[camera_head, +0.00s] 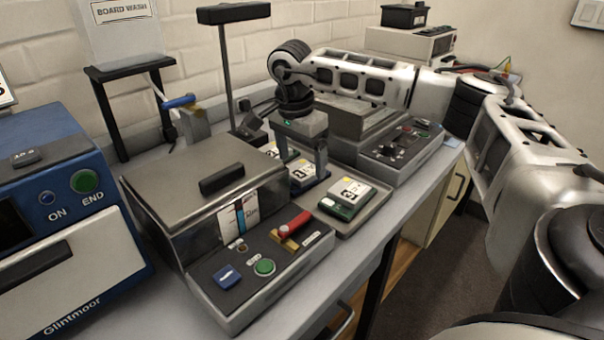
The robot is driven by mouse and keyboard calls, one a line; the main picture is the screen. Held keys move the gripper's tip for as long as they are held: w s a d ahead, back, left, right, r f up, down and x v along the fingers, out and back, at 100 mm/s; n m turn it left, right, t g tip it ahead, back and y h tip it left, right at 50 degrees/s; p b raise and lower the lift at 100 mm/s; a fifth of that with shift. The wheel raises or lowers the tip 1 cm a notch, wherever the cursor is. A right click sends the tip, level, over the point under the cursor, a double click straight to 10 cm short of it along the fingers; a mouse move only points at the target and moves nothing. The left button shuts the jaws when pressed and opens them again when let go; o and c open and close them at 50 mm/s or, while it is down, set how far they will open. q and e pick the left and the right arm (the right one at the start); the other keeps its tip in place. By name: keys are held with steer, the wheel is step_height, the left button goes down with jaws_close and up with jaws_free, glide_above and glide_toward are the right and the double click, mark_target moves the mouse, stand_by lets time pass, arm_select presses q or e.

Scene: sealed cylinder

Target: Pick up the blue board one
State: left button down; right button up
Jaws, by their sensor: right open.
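The blue board (300,180) has a white, printed top and lies in a shallow grey tray (350,230). My right gripper (303,171) is over it, pointing down, with its two fingers apart on either side of the board. Part of the board is hidden by the fingers. I cannot tell whether the fingers touch it. A board with a green edge (347,194) lies nearer in the same tray. A third board (270,149) shows in part behind the gripper. My left gripper is not in view.
A grey lidded box machine (200,180) with a red lever (293,225) stands just left of the tray. A control box (400,145) with knobs stands to its right. A black post (227,80) rises behind. A blue machine (60,220) is at far left.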

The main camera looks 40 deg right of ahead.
step_height(320, 180, down, 2)
steer(key=shift+d, duration=0.1)
steer(key=c, duration=1)
steer(key=shift+o, duration=0.2)
